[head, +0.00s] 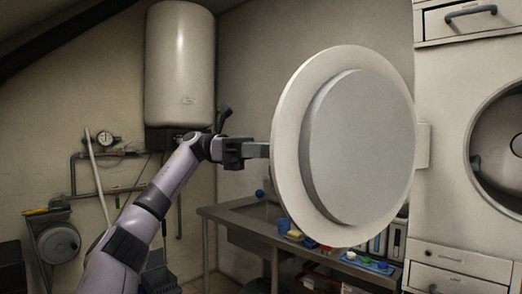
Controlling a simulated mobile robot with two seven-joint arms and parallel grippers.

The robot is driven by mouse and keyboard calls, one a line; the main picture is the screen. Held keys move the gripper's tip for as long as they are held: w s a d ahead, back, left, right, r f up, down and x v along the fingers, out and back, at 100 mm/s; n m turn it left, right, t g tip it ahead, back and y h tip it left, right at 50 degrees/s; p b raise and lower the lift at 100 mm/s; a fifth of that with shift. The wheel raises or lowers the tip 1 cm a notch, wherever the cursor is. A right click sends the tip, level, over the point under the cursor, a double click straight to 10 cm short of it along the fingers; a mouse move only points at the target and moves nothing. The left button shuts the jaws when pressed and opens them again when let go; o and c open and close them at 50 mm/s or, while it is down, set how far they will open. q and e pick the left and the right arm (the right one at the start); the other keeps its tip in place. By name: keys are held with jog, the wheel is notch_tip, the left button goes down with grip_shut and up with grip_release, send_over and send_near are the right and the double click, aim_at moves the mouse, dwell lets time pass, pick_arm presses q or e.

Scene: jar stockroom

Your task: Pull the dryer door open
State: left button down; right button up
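The round dryer door (285,150) stands swung wide open in the middle of the head view, its grey raised inner face toward me. Its hinge (423,146) joins it to the white dryer (448,90) at the right. The dryer's dark round opening (500,150) is uncovered and partly cut off by the picture edge. My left gripper (262,150) is at the door's left edge, with its fingertips hidden behind the door. I cannot see the door's outer face or any handle, nor whether the fingers hold anything. My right gripper is not in view.
A metal sink bench (232,215) with small coloured items stands behind and below the door. A white water heater (180,65) hangs on the back wall. Pipes with a gauge (103,138) are at the left. Drawers (460,262) sit below the dryer.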

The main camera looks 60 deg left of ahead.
pick_arm(q)
jog(key=shift+w+a+f, duration=0.1)
jog(key=shift+w+f, duration=0.1)
jog(key=shift+w, duration=0.15)
jog(key=c, duration=1.1)
grip_release()
jog(key=shift+w, duration=0.25)
jog(key=shift+c, duration=0.2)
jog(key=shift+o, duration=0.2)
jog(key=shift+w+d, duration=0.25)
jog(key=shift+w, duration=0.15)
jog(key=shift+s+a, duration=0.1)
jog(key=shift+s, duration=0.15)
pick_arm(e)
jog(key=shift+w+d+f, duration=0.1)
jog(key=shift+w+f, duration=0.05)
pick_arm(q)
jog(key=shift+r, duration=0.1)
jog(key=shift+s, duration=0.1)
jog(key=p+v, duration=0.2)
jog(key=v, duration=0.5)
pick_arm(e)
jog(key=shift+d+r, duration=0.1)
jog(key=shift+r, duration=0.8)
